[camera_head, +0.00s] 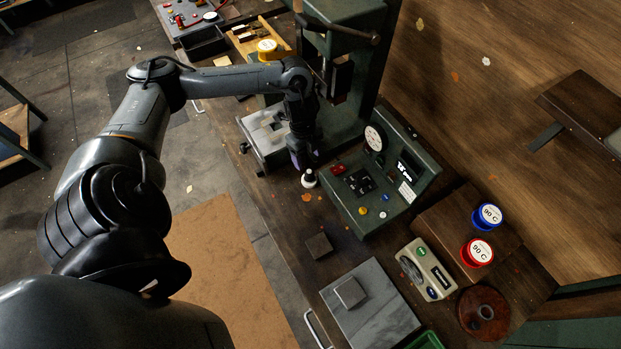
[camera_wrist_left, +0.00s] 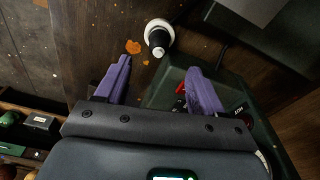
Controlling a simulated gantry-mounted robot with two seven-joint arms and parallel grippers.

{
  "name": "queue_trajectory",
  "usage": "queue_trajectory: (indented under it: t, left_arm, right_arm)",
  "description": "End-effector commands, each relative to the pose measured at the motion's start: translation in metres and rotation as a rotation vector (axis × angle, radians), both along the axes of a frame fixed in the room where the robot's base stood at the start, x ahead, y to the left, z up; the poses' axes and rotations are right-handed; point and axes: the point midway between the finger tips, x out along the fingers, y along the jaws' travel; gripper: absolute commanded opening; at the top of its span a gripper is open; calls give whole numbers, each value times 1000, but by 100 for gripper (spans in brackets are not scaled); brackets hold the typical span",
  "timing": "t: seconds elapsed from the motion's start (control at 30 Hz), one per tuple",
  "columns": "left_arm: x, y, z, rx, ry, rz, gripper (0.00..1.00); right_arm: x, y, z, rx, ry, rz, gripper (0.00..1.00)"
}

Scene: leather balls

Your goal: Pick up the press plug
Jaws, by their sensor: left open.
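The press plug appears to be the small part with a white round base and a dark top (camera_wrist_left: 158,38) on the wooden bench; its white base also shows in the head view (camera_head: 309,182). My left gripper (camera_head: 302,166) points down just above and beside it in the head view. In the left wrist view my left gripper (camera_wrist_left: 159,65) has its two purple fingers apart, with nothing between them. The plug lies just beyond the fingertips, roughly centred between them, and I see no contact. My right gripper is not in view.
A green control box (camera_head: 381,178) with gauge and buttons stands close right of the plug. The green press (camera_head: 345,75) rises behind my gripper, with a grey metal block (camera_head: 262,140) at its left. A grey stone slab (camera_head: 375,312) lies nearer.

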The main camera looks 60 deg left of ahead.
Motion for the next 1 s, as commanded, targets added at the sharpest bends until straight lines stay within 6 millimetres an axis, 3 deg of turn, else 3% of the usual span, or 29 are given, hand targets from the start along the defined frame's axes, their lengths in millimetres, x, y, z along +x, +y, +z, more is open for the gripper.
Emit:
queue_trajectory:
  t: [0.23, 0.47, 0.8, 1.0]
  left_arm:
    - [0, -5, -34, -3, 4, 2, 68]
    - [1, -7, -50, -1, 2, 1, 68]
    - [1, -11, -90, -2, 2, 2, 68]
    - [1, -11, -97, 0, 1, -1, 68]
  right_arm:
    - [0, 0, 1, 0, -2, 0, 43]
    - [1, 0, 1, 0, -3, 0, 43]
    - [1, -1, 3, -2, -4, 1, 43]
    - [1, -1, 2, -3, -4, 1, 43]
